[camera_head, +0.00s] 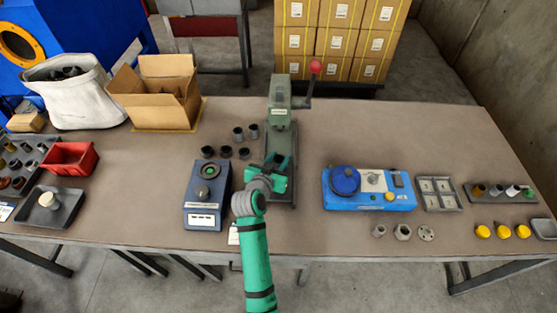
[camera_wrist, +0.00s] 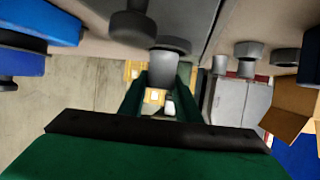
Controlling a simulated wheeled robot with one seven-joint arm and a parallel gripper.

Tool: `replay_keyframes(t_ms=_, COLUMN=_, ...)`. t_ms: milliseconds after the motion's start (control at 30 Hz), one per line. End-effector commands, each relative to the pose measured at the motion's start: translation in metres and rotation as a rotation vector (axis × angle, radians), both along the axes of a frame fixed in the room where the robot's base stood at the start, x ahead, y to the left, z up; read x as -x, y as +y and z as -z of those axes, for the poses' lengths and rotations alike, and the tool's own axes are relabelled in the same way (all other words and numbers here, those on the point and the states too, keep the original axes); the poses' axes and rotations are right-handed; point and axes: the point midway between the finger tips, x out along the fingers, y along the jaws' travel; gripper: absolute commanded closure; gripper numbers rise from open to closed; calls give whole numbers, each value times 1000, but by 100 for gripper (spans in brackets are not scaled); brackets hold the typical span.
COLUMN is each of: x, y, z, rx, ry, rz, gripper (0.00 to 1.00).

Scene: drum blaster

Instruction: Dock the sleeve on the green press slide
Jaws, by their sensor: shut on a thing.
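The green press (camera_head: 279,117) stands mid-table, with a lever and red knob at its top. Its base (camera_head: 286,198) runs toward me; the slide is mostly hidden by my gripper. My gripper (camera_head: 275,167) is low over this base, in front of the press column. In the wrist view my gripper (camera_wrist: 160,103) is shut on a grey sleeve (camera_wrist: 166,63). A darker grey ring (camera_wrist: 172,45) is at the sleeve's end toward the base; I cannot tell whether the sleeve is seated in it. A dark flanged post (camera_wrist: 132,25) is close beside it.
Dark caps (camera_head: 225,152) and grey sleeves (camera_head: 238,134) stand left of the press. A blue-grey device (camera_head: 206,195) is at front left, and a blue fixture (camera_head: 368,190) to the right. Boxes and bins fill the far left. The table between press and blue fixture is clear.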

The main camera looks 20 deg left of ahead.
Motion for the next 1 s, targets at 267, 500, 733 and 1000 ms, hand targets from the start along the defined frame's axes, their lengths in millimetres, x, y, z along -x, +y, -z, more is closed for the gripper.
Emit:
replay_keyframes(t_ms=267, x=0, y=2, z=-9, rx=-1, ry=-2, rz=-3, gripper=100)
replay_keyframes(t_ms=500, x=0, y=0, z=-14, rx=-1, ry=-3, rz=-1, gripper=100)
replay_keyframes(t_ms=733, x=-1, y=-3, z=-14, rx=-1, ry=-2, rz=4, gripper=100)
replay_keyframes(t_ms=1000, x=-3, y=-9, z=-14, rx=-1, ry=-2, rz=12, gripper=100)
